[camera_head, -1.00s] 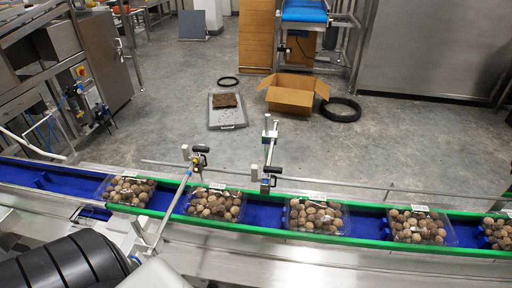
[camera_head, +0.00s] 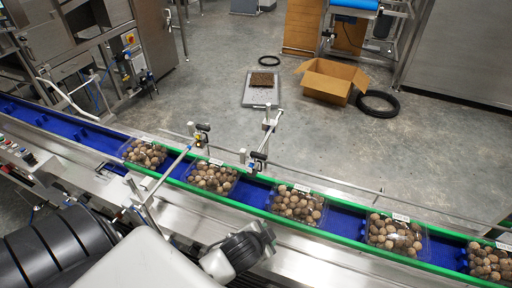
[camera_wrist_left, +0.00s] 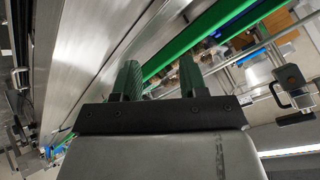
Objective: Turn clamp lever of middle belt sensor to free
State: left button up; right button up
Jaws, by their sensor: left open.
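Two sensor brackets stand at the far side of the belt in the head view. The left one has a black clamp lever (camera_head: 201,128) on top; the right one (camera_head: 257,159) has a dark clamp at the foot of an upright post. I cannot tell which is the middle one. In the left wrist view a clamp with a black looped handle (camera_wrist_left: 291,95) shows at the right. In the head view my left arm's end is low, in front of the belt, apart from both brackets.
Clear clamshell trays of round brown items (camera_head: 297,204) stand on the blue belt (camera_head: 258,191) between green rails (camera_head: 340,240). A thin rail rod (camera_head: 330,184) runs along the far side. A cardboard box (camera_head: 330,80) and black rings lie on the floor beyond.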

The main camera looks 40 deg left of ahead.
pick_arm(q)
jog(key=w+d+r+m+t+h, duration=0.2)
jog(key=w+r+m+t+h, duration=0.2)
jog(key=w+r+m, duration=0.5)
jog(key=w+d+r+m+t+h, duration=0.35)
jog(key=w+r+m+h, duration=0.2)
jog(key=r+m, duration=0.35)
notch_tip(320, 180, up, 7)
jog(key=m+g+y+p, duration=0.2)
jog(key=m+g+y, duration=0.3)
jog(key=m+g, duration=1.6)
send_over(259, 154)
jog(key=s+a, duration=0.1)
jog(key=a, duration=0.4)
jog(key=m+t, duration=0.6)
jog(key=p+x, duration=0.1)
jog(key=x, duration=0.2)
jog(key=p+x, duration=0.1)
jog(key=x, duration=0.2)
jog(key=d+p+x, duration=0.1)
jog(key=x, duration=0.2)
jog(key=shift+d, duration=0.1)
jog(key=shift+d+f+h, duration=0.15)
jog(key=shift+f+h, duration=0.1)
jog(key=shift+f, duration=0.25)
